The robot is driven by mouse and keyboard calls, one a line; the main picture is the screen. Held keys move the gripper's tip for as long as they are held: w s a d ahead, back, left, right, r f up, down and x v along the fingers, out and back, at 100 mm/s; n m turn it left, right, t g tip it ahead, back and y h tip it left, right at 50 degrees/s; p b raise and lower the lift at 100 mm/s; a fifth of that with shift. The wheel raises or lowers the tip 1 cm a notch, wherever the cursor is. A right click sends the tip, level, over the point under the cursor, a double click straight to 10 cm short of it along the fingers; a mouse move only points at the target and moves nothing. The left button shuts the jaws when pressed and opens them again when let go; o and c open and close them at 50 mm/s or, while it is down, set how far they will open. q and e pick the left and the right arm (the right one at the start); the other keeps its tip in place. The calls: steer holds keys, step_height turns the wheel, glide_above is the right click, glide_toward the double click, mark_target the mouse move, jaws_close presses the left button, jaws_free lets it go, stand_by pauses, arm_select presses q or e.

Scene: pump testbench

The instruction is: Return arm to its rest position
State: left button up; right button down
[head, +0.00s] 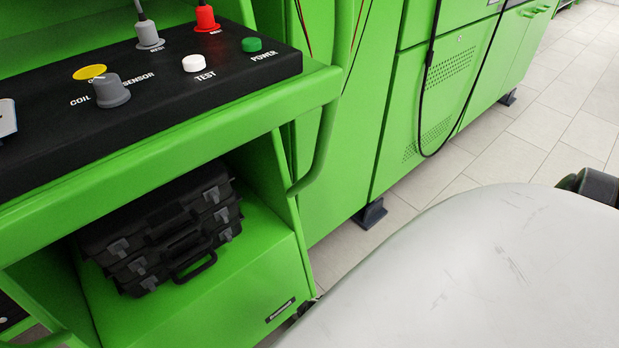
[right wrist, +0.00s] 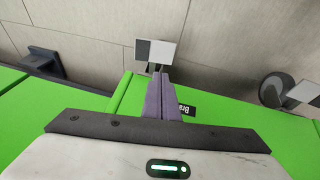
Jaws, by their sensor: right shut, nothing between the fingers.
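My right gripper (right wrist: 158,78) shows in the right wrist view, its two narrow purple-grey fingers together with nothing between them. The fingers point up the picture, over green panelling (right wrist: 125,93) and towards the tiled floor (right wrist: 90,35). They look clear of the panel, but the exact gap cannot be told. Neither gripper shows in the head view. My left gripper is in no view.
In the head view, a green bench carries a black control panel (head: 150,108) with a grey knob (head: 110,91) and buttons. Stacked black cases (head: 165,230) sit on its lower shelf. A green cabinet (head: 440,85) with a hanging black cable (head: 424,120) stands behind. Tiled floor (head: 545,125) is clear at right.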

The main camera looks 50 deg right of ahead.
steer(key=shift+a, duration=0.1)
stand_by(0.5)
